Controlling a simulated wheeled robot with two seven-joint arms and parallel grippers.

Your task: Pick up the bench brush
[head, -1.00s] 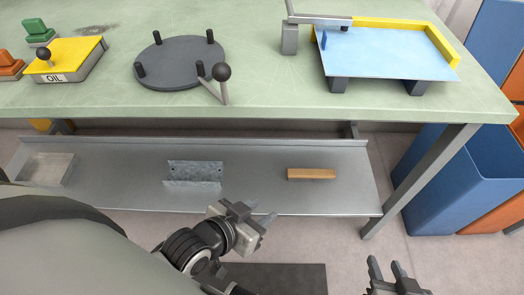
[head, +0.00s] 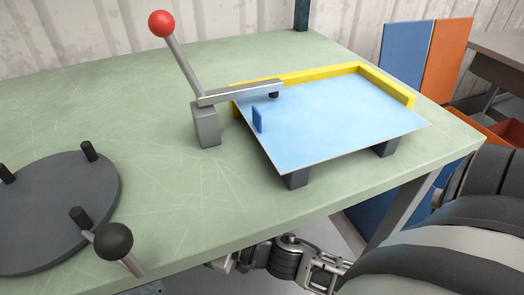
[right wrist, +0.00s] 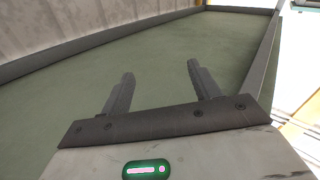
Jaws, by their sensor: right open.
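I see no bench brush in either view now. My right gripper (right wrist: 160,70) is open, with two dark fingers apart and nothing between them in the right wrist view. Ahead of it is a broad dull green surface (right wrist: 185,45) with dark bars along its edges. In the head view my right arm comes in from the right, and its wrist passes below the front edge of the green bench (head: 180,185). The bench edge hides most of that gripper there. My left gripper is not in view.
A blue plate (head: 335,120) with a yellow fence (head: 320,72) stands on the bench on dark feet, beside a red-knobbed lever (head: 162,24). A dark round plate (head: 60,205) with pegs lies at left. Blue and orange panels (head: 405,60) stand behind at right.

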